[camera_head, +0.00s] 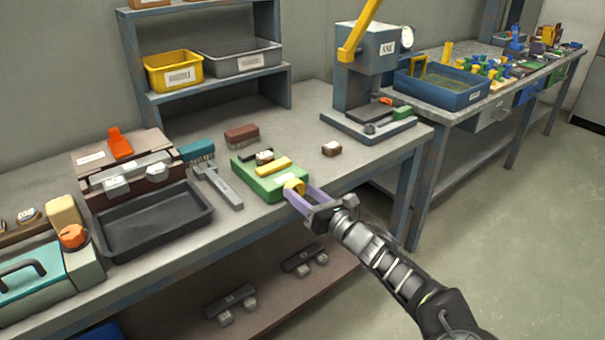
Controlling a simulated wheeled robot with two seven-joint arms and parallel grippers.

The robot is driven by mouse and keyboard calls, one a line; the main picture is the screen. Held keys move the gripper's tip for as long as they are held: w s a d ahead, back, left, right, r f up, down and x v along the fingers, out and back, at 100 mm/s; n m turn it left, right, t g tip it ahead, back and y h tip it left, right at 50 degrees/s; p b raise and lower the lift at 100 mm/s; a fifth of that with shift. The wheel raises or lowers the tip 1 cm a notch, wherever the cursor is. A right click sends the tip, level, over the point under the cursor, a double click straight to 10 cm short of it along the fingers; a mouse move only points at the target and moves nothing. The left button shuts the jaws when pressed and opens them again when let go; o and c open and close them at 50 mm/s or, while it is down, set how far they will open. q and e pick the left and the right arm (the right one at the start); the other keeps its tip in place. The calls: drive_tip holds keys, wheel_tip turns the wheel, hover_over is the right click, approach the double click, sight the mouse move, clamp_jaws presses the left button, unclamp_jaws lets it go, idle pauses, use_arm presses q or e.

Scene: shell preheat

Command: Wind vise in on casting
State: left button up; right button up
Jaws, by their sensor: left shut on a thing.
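A green vise (262,182) sits at the front edge of the bench, with a yellow bar (273,167) across its top. A small brown block with a pale top (264,156), which looks like the casting, sits behind the bar on the vise. I cannot tell whether bar and block touch. My right gripper is not in view.
A grey wrench-like tool (217,187) and a black tray (153,221) lie left of the vise. A reddish brush (241,134) lies behind. Open floor is at right.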

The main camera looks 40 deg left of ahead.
use_arm(q)
drive_tip(key=m+p, duration=0.8)
drive_tip(key=p, duration=0.4)
drive_tip(key=shift+w+r+p, duration=0.1)
drive_tip(key=shift+r+p, duration=0.05)
drive_tip(key=shift+p, duration=0.15)
drive_tip(key=shift+m+p, duration=0.35)
drive_tip(key=shift+m, duration=0.25)
drive_tip(key=m, duration=0.1)
drive_tip(key=m+p, duration=0.1)
drive_tip(key=shift+f+m+p, duration=0.2)
drive_tip(key=shift+m+p, duration=0.1)
drive_tip(key=shift+f+m+p, duration=0.2)
drive_tip(key=shift+m+p, duration=0.3)
drive_tip(key=shift+m, duration=0.8)
drive_tip(key=o, duration=1.4)
drive_tip(key=shift+w, duration=0.1)
drive_tip(key=shift+c, duration=0.2)
drive_tip(key=shift+d, duration=0.15)
